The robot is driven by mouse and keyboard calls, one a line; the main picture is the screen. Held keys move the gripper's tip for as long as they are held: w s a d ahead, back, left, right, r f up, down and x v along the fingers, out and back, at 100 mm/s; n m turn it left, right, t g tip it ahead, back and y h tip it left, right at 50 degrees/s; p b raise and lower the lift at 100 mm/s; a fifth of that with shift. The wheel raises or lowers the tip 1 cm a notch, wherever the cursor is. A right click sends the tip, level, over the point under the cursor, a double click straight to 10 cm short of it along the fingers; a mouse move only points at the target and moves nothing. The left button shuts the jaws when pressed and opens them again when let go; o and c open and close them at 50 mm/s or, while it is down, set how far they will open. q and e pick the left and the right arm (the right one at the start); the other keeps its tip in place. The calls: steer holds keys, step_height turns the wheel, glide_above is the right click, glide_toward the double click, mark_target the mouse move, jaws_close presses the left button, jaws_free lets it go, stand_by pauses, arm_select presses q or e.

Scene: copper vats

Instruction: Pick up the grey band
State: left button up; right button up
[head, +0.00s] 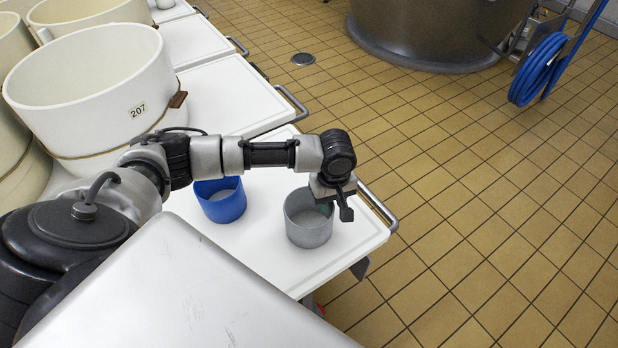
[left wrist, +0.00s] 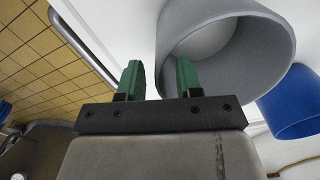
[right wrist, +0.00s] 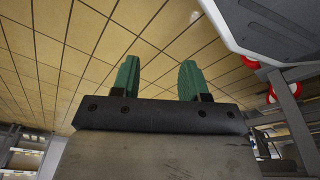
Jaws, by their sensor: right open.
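The grey band (head: 308,228), a short open ring, stands on the white tabletop near its right corner. My left gripper (head: 334,208) is over its right-hand rim, open. In the left wrist view, the band (left wrist: 250,55) fills the upper right. One green finger of the left gripper (left wrist: 160,78) overlaps the band's opening and the other is outside its wall. The wall lies between them with a gap, not clamped. My right gripper (right wrist: 159,80) is open and empty, with floor tiles behind it; it is not seen in the head view.
A blue band (head: 220,200) stands on the white table (head: 265,262), left of the grey one. A large cream tub (head: 95,85) marked 207 is at the upper left. A metal rail (head: 378,208) runs along the table's right end. Tiled floor (head: 470,200) is open to the right.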

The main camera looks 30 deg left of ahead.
mark_target(330, 208)
arm_select(q)
steer(key=shift+f, duration=1.55)
arm_select(e)
steer(key=shift+w+a+r, duration=0.1)
steer(key=shift+w+r, duration=0.3)
steer(key=shift+r, duration=0.2)
steer(key=shift+w+r, duration=0.4)
steer(key=shift+r, duration=0.2)
arm_select(q)
jaws_close()
steer(key=shift+r, duration=0.1)
